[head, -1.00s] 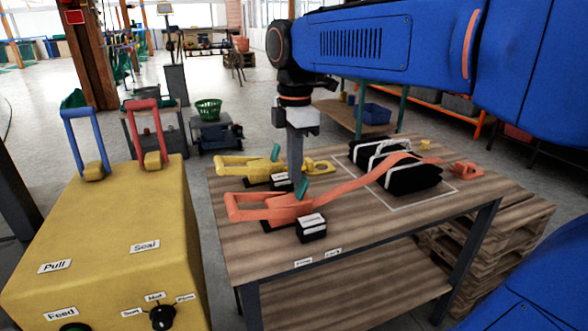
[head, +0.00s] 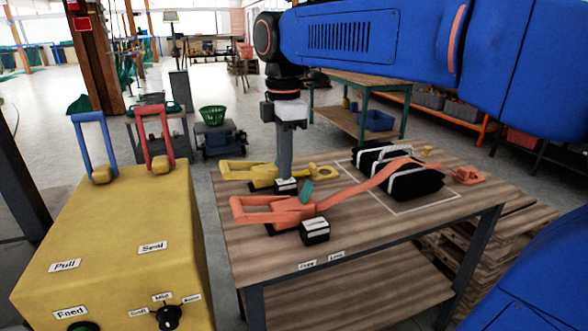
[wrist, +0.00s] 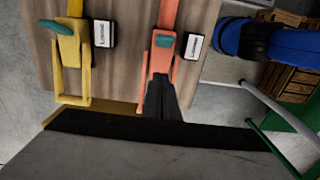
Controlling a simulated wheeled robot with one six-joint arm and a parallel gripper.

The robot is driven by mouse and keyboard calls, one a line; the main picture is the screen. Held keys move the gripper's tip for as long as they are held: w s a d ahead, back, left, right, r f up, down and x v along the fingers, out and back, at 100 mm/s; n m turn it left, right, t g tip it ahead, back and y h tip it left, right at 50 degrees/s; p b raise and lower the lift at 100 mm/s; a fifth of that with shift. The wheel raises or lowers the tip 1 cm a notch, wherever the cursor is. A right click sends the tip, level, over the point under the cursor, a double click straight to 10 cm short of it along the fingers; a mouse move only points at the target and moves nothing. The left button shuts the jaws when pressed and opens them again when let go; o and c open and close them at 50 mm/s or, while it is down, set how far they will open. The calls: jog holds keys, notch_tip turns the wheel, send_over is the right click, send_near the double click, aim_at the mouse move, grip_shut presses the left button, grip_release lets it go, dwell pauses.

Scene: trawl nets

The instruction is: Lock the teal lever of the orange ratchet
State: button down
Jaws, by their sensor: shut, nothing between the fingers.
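The orange ratchet (head: 272,213) lies on the wooden table with its handle loop to the left. Its teal lever (head: 306,191) stands up at the right end of the body. My gripper (head: 286,178) points down, shut and empty, behind the orange ratchet and left of the lever in the head view. In the wrist view its dark tip (wrist: 161,78) shows over the orange handle, short of the lever. I cannot tell whether it touches the handle.
A yellow ratchet (head: 248,173) lies behind, with its own teal lever (wrist: 56,27). Black labelled blocks (head: 314,231) stand beside the ratchets. An orange strap (head: 365,183) runs right over a black strapped bundle (head: 412,184). A yellow machine (head: 105,240) stands left.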

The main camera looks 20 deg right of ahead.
notch_tip(320, 180, up, 10)
jog(key=d, duration=0.1)
dwell(0.7)
